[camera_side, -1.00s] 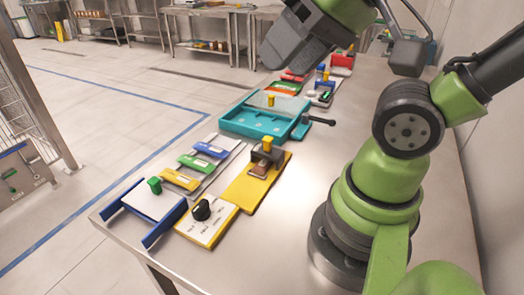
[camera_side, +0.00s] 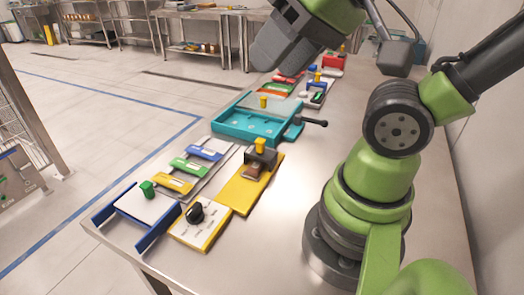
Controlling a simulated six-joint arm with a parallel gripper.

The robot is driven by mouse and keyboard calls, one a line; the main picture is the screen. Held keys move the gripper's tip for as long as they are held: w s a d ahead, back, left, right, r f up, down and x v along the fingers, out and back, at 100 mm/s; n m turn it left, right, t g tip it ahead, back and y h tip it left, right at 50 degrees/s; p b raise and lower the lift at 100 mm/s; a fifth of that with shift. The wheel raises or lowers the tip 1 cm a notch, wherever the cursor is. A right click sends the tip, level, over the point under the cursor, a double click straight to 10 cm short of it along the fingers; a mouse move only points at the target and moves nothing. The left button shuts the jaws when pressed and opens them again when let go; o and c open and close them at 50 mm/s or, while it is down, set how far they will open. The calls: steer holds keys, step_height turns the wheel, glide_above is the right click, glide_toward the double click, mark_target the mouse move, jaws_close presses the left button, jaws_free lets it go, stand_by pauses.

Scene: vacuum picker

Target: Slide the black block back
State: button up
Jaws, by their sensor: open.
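The black block (camera_side: 261,157) with a yellow knob on top stands on a yellow plate (camera_side: 238,194) near the middle of the table. A smaller brown piece shows at its front side. My gripper (camera_side: 272,58) is open, high above the table at the top of the picture. It is well apart from the block, up and beyond it in this view. Nothing shows between its fingers, though their tips are partly hard to make out.
A teal tray (camera_side: 240,126) with a black lever (camera_side: 316,122) lies behind the block. A dial plate (camera_side: 205,233) and a blue-railed slide (camera_side: 147,207) are in front. Coloured sliders (camera_side: 187,166) lie left. Bare metal table (camera_side: 285,215) is to the right.

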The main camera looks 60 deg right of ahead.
steer(key=n+g+h, duration=0.2)
steer(key=n+g, duration=0.2)
steer(key=g, duration=0.3)
glide_above(260, 142)
step_height(260, 142, down, 16)
steer(key=shift+d+f, duration=0.1)
steer(key=shift+f, duration=0.4)
step_height(260, 142, down, 9)
steer(key=shift+f, duration=0.1)
jaws_close()
